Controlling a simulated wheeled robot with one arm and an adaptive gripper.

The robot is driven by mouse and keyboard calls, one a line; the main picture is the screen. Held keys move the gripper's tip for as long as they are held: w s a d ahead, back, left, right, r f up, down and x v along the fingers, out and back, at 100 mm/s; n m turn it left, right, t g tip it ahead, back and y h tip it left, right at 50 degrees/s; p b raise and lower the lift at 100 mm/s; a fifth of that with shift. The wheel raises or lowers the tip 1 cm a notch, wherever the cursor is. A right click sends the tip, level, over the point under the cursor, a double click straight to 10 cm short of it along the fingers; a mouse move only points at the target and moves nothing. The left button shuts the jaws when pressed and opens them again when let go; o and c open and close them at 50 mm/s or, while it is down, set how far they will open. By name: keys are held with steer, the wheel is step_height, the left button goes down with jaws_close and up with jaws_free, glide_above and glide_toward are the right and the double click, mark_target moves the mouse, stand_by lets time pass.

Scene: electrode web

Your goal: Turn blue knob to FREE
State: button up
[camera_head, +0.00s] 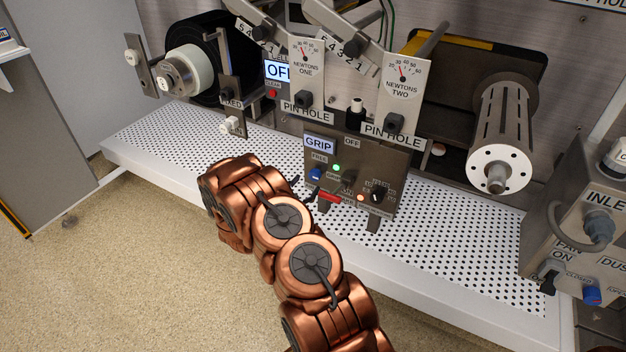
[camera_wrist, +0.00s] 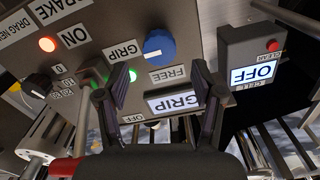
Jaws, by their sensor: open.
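The blue knob (camera_head: 316,173) is on the grey panel, below the FREE label (camera_head: 319,158) and the lit GRIP display (camera_head: 319,144). In the wrist view the blue knob (camera_wrist: 158,46) is turned the other way up, with FREE (camera_wrist: 168,74) below it and a GRIP label (camera_wrist: 121,51) to its left. A pale mark shows on the knob; its exact direction is hard to tell. My gripper (camera_wrist: 151,83) is open, its dark fingers spread below and either side of the knob, apart from it. In the head view my gripper (camera_head: 304,187) is partly hidden by my arm.
A green light (camera_head: 336,168), a black knob (camera_head: 378,193) and a red handle (camera_head: 331,197) are close to the knob. A box with an OFF display (camera_wrist: 254,74) is at the right in the wrist view. The perforated shelf (camera_head: 170,144) lies below. Another blue knob (camera_head: 592,296) is far right.

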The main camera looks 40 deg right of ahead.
mark_target(313, 177)
steer(key=x, duration=0.3)
steer(key=shift+f+b, duration=0.15)
steer(key=shift+b, duration=0.2)
steer(key=shift+x, duration=1.15)
steer(key=c, duration=1.1)
